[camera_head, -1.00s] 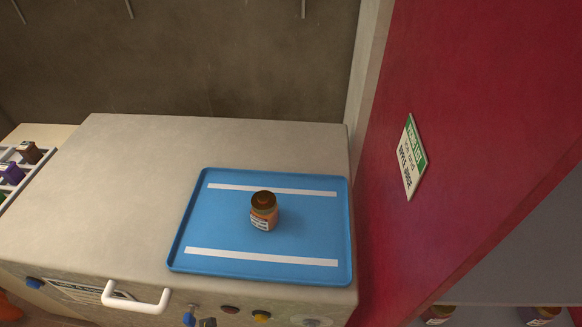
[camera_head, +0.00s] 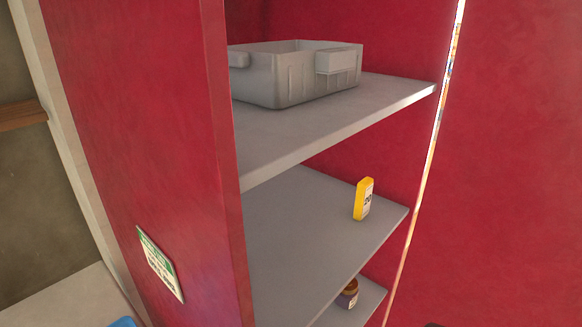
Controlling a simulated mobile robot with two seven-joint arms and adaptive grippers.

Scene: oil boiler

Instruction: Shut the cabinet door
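The red cabinet (camera_head: 140,120) stands open in the head view, with its grey shelves showing. A large red panel (camera_head: 505,170) fills the right side. It looks like the cabinet door standing open, with a thin bright gap between it and the shelves. No handle shows on it. Neither of my grippers can be made out. A tiny dark shape at the bottom edge, right of centre, is too small to tell.
A grey bin (camera_head: 290,78) sits on the upper shelf (camera_head: 330,125). A yellow box (camera_head: 363,199) stands on the middle shelf (camera_head: 300,235), and a brown jar (camera_head: 347,294) below. A green-and-white sign (camera_head: 160,264) is on the cabinet's side. A blue tray corner (camera_head: 122,322) shows at bottom left.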

